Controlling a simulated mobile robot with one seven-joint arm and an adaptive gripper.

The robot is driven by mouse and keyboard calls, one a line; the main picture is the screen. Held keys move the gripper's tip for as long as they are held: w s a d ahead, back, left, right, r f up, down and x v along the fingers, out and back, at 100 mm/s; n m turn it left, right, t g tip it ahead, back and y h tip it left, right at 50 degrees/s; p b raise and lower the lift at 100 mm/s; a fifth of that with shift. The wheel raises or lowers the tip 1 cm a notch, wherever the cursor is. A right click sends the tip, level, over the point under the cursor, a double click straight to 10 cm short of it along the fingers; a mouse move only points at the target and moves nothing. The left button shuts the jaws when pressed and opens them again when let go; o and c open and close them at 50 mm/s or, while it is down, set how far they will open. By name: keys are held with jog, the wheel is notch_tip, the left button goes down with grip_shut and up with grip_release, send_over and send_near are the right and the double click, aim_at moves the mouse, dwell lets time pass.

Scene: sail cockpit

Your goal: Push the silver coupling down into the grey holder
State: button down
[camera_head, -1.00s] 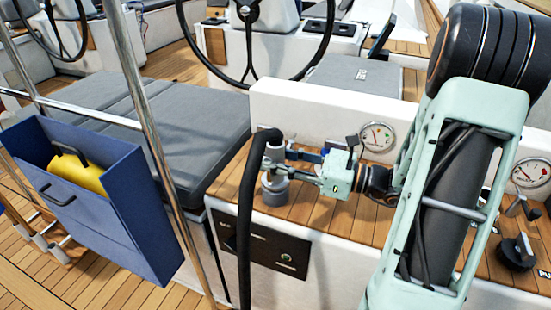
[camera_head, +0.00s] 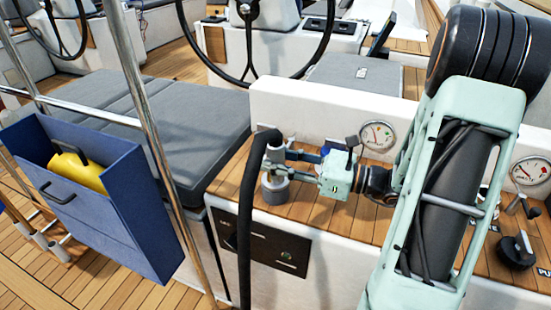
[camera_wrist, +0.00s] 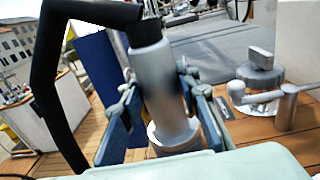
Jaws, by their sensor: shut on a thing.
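The silver coupling (camera_head: 275,157) is an upright cylinder on the end of a black hose, above the grey holder (camera_head: 275,192) on the wooden ledge. My gripper (camera_head: 287,165) reaches in from the right and is shut on the coupling. In the wrist view, the coupling (camera_wrist: 157,90) is between the two blue-grey fingers of my gripper (camera_wrist: 160,112). It leans slightly in that picture. A wider ring shows at its lower end. The fingers and the pale gripper body partly hide the area below, so I cannot tell how deep the coupling sits in the holder.
The black hose (camera_head: 246,220) bends over the ledge edge and hangs down in front. A white wall with a round gauge (camera_head: 378,135) stands behind. A blue pocket (camera_head: 125,215) with a yellow thing (camera_head: 78,173) is at left. Metal fittings (camera_wrist: 265,85) stand right of the coupling.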

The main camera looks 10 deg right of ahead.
jog(key=shift+f, duration=0.25)
jog(key=c, duration=1.7)
grip_release()
jog(key=shift+c, duration=0.2)
jog(key=p+v, duration=0.1)
jog(key=v, duration=1)
jog(key=shift+p, duration=0.3)
